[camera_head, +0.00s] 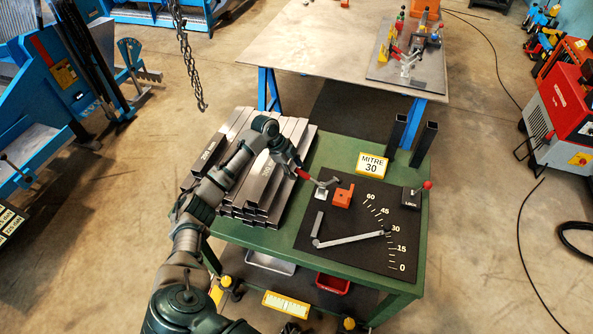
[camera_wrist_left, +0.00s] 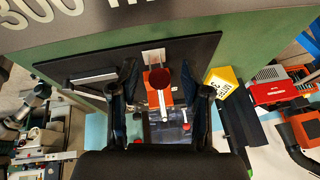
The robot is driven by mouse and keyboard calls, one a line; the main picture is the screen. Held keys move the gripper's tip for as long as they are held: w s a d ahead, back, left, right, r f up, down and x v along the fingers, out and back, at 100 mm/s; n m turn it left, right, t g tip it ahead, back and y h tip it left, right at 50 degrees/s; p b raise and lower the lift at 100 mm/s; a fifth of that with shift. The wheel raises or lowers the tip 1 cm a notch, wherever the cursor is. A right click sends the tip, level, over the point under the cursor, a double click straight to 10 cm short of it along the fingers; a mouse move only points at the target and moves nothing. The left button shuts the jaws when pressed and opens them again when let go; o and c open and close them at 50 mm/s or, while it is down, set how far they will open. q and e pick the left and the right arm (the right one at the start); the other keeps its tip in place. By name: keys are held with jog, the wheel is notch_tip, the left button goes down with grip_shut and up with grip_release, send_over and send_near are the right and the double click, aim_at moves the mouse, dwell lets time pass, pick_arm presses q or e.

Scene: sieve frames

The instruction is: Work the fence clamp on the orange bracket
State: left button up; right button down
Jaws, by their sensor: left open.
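The orange bracket (camera_head: 343,195) stands near the top edge of the black mitre board (camera_head: 340,258) on the green bench. The metal fence clamp (camera_head: 322,187) is just left of it, its red handle (camera_head: 303,174) leaning up and left. My left gripper (camera_head: 291,167) is at the handle's red end. In the left wrist view, the open fingers (camera_wrist_left: 162,105) stand on either side of the dark red handle end (camera_wrist_left: 160,78), with gaps visible. Orange (camera_wrist_left: 153,78) shows partly hidden behind it. I cannot tell whether a finger touches the handle. My right gripper is out of view.
Stacked steel tubes (camera_head: 262,183) lie left of the board, under my left forearm. A yellow "MITRE 30" sign (camera_head: 373,164), upright dark tubes (camera_head: 424,142) and a red-knobbed lever (camera_head: 416,195) stand on the bench. The grey fence arm (camera_head: 350,240) points near 30.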

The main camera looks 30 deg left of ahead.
pick_arm(q)
jog(key=shift+w+d+f, duration=0.15)
jog(key=shift+d+f, duration=0.05)
jog(key=shift+f, duration=0.35)
grip_shut()
jog(key=shift+d+r, duration=0.1)
jog(key=shift+r, duration=0.1)
